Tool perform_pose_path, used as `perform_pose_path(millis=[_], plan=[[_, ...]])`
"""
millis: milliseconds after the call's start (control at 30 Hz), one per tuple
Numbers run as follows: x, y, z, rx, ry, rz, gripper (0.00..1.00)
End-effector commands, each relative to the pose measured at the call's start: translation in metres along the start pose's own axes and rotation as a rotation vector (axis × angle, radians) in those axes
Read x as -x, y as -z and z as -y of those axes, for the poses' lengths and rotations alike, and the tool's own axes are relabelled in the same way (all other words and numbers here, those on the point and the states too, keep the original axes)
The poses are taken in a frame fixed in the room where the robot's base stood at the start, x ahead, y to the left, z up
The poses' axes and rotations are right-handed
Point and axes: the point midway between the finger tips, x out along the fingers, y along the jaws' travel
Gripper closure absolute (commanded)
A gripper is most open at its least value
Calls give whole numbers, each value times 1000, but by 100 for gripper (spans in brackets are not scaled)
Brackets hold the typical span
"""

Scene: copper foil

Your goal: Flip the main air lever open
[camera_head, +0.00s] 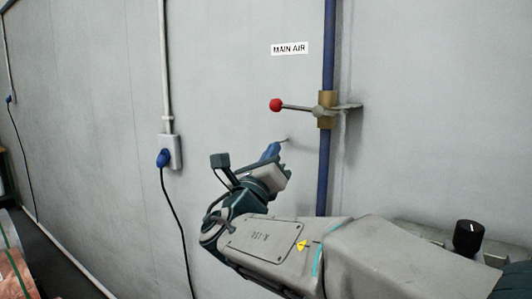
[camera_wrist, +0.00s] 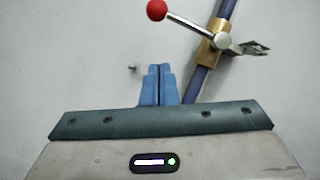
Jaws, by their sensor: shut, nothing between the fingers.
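The main air lever (camera_head: 297,108) is a thin metal rod with a red ball knob (camera_head: 276,105) at its left end. It lies about level, across the upright blue pipe (camera_head: 328,60), and joins a brass valve body (camera_head: 327,110). In the wrist view the red knob (camera_wrist: 157,10) is at the top and the lever (camera_wrist: 190,28) slopes down right to the brass body (camera_wrist: 214,38). My gripper (camera_head: 277,147) is below and left of the valve, apart from the lever. Its blue fingers (camera_wrist: 159,70) are shut together with nothing between them.
A "MAIN AIR" label (camera_head: 289,49) is on the grey wall above the lever. A wall socket (camera_head: 169,150) with a blue plug and black cable is at left. A metal bracket (camera_head: 350,107) sticks out right of the valve. The wall around the knob is clear.

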Motion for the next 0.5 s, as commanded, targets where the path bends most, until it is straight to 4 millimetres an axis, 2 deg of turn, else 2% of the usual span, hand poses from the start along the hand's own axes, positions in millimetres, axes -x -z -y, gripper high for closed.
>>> perform_pose_path(millis=[33,233,300,500], plan=[[-14,-3,2,2,2,-1,100],[-56,-3,2,3,1,0,100],[-64,-14,1,-1,-1,2,100],[-77,-26,1,-1,-1,1,100]])
